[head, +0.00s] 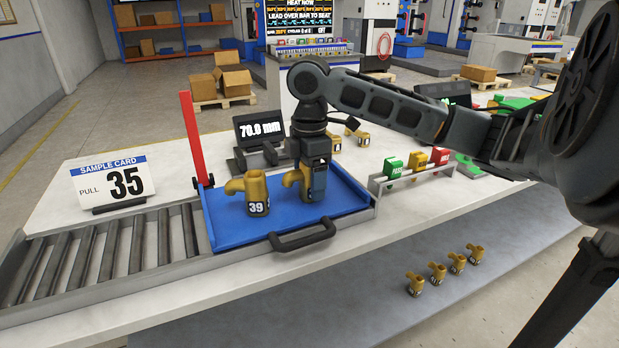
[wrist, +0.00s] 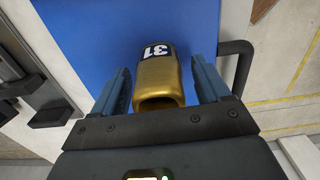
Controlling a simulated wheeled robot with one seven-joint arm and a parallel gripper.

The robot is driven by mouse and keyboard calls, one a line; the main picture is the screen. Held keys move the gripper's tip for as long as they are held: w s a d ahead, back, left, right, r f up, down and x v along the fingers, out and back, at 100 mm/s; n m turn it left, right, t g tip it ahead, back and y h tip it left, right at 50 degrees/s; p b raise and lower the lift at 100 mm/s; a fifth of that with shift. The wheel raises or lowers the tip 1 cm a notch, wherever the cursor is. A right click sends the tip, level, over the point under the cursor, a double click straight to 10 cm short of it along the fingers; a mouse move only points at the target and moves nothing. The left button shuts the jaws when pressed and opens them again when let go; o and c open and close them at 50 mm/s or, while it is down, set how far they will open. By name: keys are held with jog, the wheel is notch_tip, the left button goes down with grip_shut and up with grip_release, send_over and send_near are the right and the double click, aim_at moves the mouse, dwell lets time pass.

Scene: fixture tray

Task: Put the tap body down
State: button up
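A brass tap body (head: 292,179) is at my gripper over the blue tray (head: 230,230); in the wrist view this tap body (wrist: 158,83) carries the number 31. My gripper (wrist: 160,88) points down with a finger on each side of it, and narrow gaps show between fingers and brass. The gripper (head: 314,190) hides part of the tap body in the head view. The tap body looks upright and appears to rest on the tray, though its base is partly hidden. A second brass tap body (head: 257,190), numbered 39, stands upright on the tray to the left.
A red upright bar (head: 190,138) stands at the tray's left corner, and a black handle (head: 303,238) at its front. A gauge display (head: 259,130) reading 70.0 mm is behind. A roller conveyor (head: 100,255) and a card (head: 113,182) reading "PULL 35" are left. Coloured blocks (head: 393,167) stand right.

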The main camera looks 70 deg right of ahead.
jog(key=shift+r, duration=0.1)
notch_tip(320, 180, up, 12)
dwell(0.6)
